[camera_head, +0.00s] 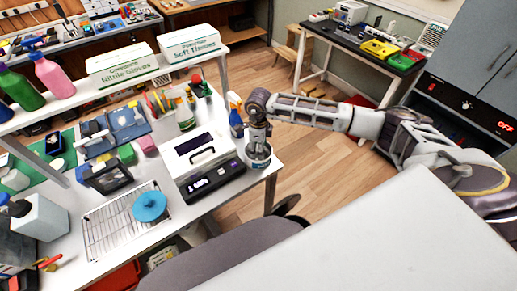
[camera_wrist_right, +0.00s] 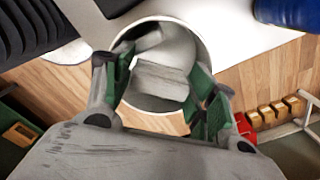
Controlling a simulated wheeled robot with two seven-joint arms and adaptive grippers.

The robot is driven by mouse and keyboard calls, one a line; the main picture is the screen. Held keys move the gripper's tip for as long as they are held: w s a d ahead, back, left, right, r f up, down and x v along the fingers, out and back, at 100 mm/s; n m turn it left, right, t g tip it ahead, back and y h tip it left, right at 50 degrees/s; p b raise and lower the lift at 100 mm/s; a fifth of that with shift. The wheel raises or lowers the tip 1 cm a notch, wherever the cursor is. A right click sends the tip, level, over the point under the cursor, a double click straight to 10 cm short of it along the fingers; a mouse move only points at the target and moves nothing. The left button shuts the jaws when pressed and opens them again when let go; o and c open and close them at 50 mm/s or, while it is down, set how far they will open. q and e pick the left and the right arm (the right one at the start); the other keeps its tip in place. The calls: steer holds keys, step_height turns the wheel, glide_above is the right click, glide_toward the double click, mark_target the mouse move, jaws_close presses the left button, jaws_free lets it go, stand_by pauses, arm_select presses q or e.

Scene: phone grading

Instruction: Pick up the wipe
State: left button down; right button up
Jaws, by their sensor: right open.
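A pale grey-white wipe (camera_wrist_right: 165,75) shows inside a round white-rimmed container (camera_wrist_right: 206,48) in the right wrist view. In the head view the container (camera_head: 260,163) stands at the right corner of the white table. My right gripper (camera_head: 258,146) is directly over the container, pointing down. In the right wrist view its green-padded fingers (camera_wrist_right: 162,88) are open, one on each side of the wipe. I cannot tell how far they reach inside or whether they touch the wipe. My left gripper is not in view.
A white boxy machine (camera_head: 203,163) stands just left of the container. A blue spray bottle (camera_head: 235,115) is close behind it. A wire rack (camera_head: 105,229) with a blue round item (camera_head: 150,206) lies further left. Open floor (camera_head: 310,150) is to the right.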

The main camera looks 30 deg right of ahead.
steer(key=c, duration=0.4)
steer(key=shift+r, duration=0.1)
stand_by(0.3)
steer(key=shift+r+b, duration=0.75)
steer(key=shift+r, duration=4.15)
